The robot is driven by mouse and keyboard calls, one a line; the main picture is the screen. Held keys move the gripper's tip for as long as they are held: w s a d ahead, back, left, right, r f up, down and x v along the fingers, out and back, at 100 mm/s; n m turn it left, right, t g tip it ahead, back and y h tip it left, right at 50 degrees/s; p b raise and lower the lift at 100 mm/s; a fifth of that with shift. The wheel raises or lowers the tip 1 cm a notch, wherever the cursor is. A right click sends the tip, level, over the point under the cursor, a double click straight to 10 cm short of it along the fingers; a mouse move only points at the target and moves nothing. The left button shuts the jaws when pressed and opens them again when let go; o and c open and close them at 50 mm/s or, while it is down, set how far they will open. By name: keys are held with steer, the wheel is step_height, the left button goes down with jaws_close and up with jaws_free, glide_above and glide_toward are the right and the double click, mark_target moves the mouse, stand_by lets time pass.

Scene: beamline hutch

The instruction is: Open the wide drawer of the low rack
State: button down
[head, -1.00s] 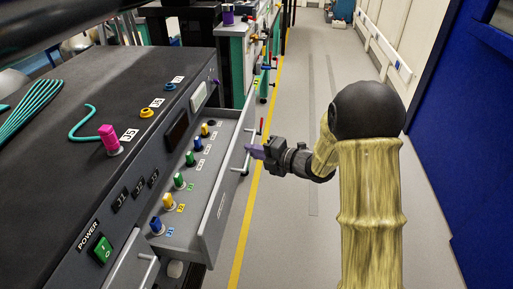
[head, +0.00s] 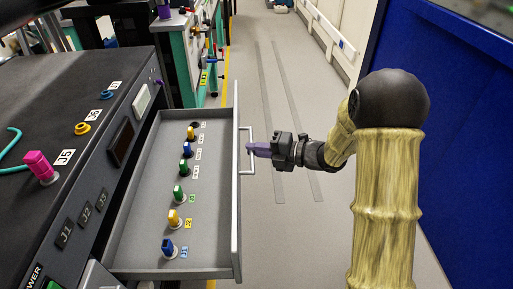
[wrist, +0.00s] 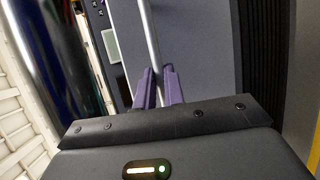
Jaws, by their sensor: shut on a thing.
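The wide drawer (head: 140,215) of the low rack (head: 78,140) stands well out from the rack front in the head view. Its grey tray shows a row of several coloured plugs. The drawer's bar handle (head: 240,165) runs along its front face. My gripper (head: 252,149) is at the handle, with its purple fingers closed around the bar. In the wrist view, the bar (wrist: 153,45) passes between the two purple fingers (wrist: 158,90). The fingers hide part of the bar there.
The rack top carries a pink plug (head: 40,167) and a yellow ring (head: 82,128). A teal-framed bench (head: 190,60) stands beyond the rack. A blue panel (head: 440,60) is at the right. The grey floor (head: 285,110) between is clear.

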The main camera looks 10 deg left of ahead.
stand_by(0.3)
steer(key=c, duration=1.5)
jaws_free()
steer(key=p+v, duration=0.3)
steer(key=v, duration=1.4)
steer(key=shift+d+p, duration=0.25)
steer(key=shift+p, duration=0.1)
steer(key=shift+s, duration=0.1)
